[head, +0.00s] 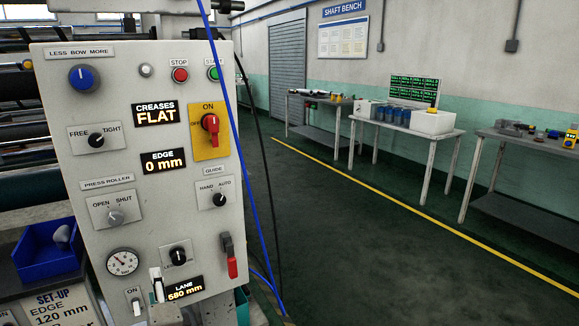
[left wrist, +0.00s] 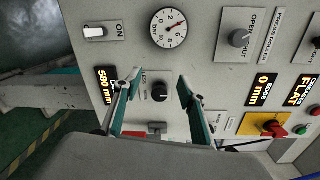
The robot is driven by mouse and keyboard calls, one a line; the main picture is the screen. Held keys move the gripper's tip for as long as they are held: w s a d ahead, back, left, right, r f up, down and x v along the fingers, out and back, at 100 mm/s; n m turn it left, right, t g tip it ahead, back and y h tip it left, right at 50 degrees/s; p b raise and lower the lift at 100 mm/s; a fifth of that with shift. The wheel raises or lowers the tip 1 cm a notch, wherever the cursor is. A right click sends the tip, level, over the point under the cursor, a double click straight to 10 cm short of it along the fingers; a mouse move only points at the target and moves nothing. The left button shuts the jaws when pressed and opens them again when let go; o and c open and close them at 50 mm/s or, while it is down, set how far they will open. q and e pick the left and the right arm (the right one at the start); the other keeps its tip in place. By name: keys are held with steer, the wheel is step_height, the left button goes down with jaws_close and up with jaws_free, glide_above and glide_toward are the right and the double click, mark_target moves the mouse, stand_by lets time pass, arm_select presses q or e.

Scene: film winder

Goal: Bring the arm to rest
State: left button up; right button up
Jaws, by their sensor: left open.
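My left gripper (head: 157,285) shows only in part at the lower edge of the control panel (head: 78,215) in the head view. In the left wrist view the left gripper (left wrist: 158,84) is open, its two teal-lined fingers apart and nothing held. The black lane knob (left wrist: 159,92) appears between the fingers there; I cannot tell how far in front of it they are. In the head view this knob (head: 179,256) sits above the lane display (head: 184,289), which reads 580 mm. My right gripper is in neither view.
A red-handled lever (head: 231,260) and a blue cable (head: 247,175) are at the panel's right. A blue bin (head: 45,262) is at the lower left. The green floor (head: 350,255) to the right is open, with benches (head: 400,135) along the wall.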

arm_select(q)
steer(key=s+d+f+n+g+h+p, duration=0.1)
steer(key=s+d+f+n+h+p, duration=0.1)
steer(key=s+d+f+h, duration=0.4)
steer(key=s+d+f+n+g+h+p, duration=0.1)
steer(key=s+d+f+n+h, duration=0.1)
steer(key=s+f, duration=0.7)
steer(key=s+d+f+n+g+h+p, duration=0.1)
steer(key=s+d+f+n+h, duration=0.1)
steer(key=s, duration=0.5)
steer(key=s+d+f+n+g+h+p, duration=0.1)
steer(key=s+d+f+n+h, duration=0.1)
steer(key=s, duration=0.5)
step_height(320, 180, down, 4)
steer(key=shift+s+d+r+n, duration=0.2)
steer(key=shift+d+n, duration=0.35)
steer(key=shift+n, duration=0.45)
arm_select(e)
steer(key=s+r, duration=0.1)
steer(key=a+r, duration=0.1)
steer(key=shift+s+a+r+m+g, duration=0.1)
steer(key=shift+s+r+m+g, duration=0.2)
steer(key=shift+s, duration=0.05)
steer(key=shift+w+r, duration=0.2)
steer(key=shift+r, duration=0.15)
